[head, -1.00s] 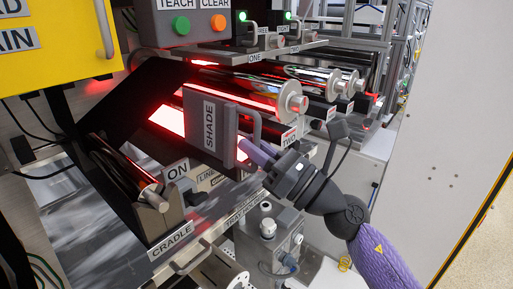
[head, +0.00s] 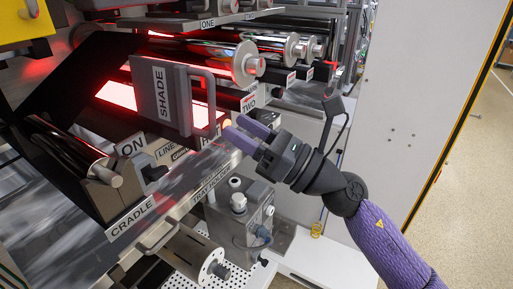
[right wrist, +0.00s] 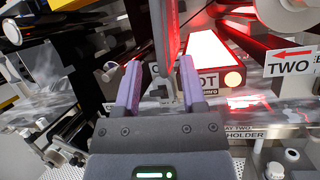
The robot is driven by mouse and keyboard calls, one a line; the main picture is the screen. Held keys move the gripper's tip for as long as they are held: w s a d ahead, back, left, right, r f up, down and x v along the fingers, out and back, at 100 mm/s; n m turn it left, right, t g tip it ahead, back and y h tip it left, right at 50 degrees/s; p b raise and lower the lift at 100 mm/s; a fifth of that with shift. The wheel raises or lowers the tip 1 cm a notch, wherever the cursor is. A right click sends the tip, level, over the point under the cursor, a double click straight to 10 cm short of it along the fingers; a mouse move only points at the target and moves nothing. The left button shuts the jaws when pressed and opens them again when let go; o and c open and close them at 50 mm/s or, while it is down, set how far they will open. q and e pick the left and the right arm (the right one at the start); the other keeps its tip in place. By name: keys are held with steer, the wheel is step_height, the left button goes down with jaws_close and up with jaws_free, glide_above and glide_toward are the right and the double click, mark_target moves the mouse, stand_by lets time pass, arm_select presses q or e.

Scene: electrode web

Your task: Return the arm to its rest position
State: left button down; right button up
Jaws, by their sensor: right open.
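My right gripper (head: 247,134) is open and empty in the head view, its two purple fingers apart. It is in front of the machine, just right of and below the grey shade (head: 171,98) with its bar handle, and clear of that handle as far as I can tell. In the right wrist view my right gripper (right wrist: 160,85) shows its purple fingers with nothing held between them. My purple right arm (head: 385,243) comes in from the lower right. My left gripper is not in view.
Polished rollers (head: 215,62) and a red-lit panel (head: 120,95) are behind the shade. The cradle (head: 105,195) is at lower left. A grey metal unit (head: 240,222) stands below the gripper on a white shelf (head: 325,262). Open floor (head: 470,200) lies at right.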

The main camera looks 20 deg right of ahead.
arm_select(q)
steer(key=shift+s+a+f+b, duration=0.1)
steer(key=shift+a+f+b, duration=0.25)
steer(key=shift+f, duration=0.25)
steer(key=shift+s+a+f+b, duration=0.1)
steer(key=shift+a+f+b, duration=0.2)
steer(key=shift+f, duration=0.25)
arm_select(e)
steer(key=v, duration=0.4)
steer(key=shift+f, duration=0.1)
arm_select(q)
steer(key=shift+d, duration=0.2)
